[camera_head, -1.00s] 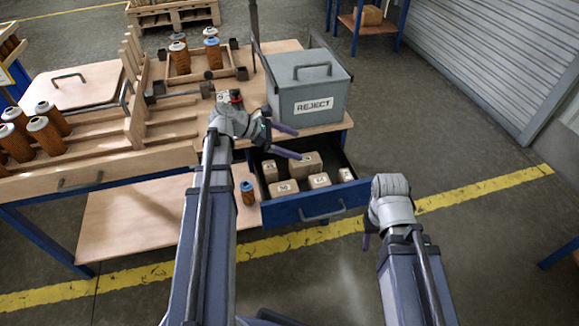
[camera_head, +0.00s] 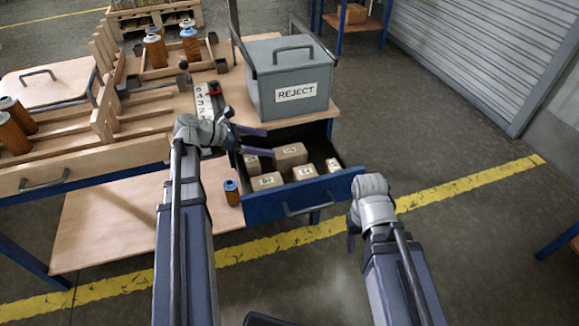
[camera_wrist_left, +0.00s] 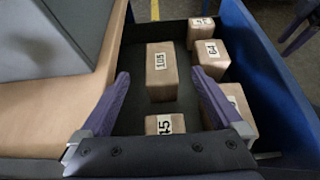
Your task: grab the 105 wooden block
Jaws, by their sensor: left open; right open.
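The wooden block labelled 105 (camera_head: 290,153) is the largest of the blocks in the open blue drawer (camera_head: 306,199) and sits toward its back. In the left wrist view the 105 block (camera_wrist_left: 162,85) stands ahead, between the lines of the two fingers, with its label up. My left gripper (camera_head: 268,144) is open and empty above the drawer's left part; it also shows in the left wrist view (camera_wrist_left: 160,76). No finger visibly grips the block. My right gripper (camera_head: 353,239) is open, right of the drawer front, its fingers partly hidden.
Blocks labelled 45 (camera_wrist_left: 165,124), 64 (camera_wrist_left: 211,58) and others share the drawer. The grey REJECT box (camera_head: 292,90) stands on the bench behind it. An orange filter cartridge (camera_head: 232,192) stands on the lower shelf left of the drawer.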

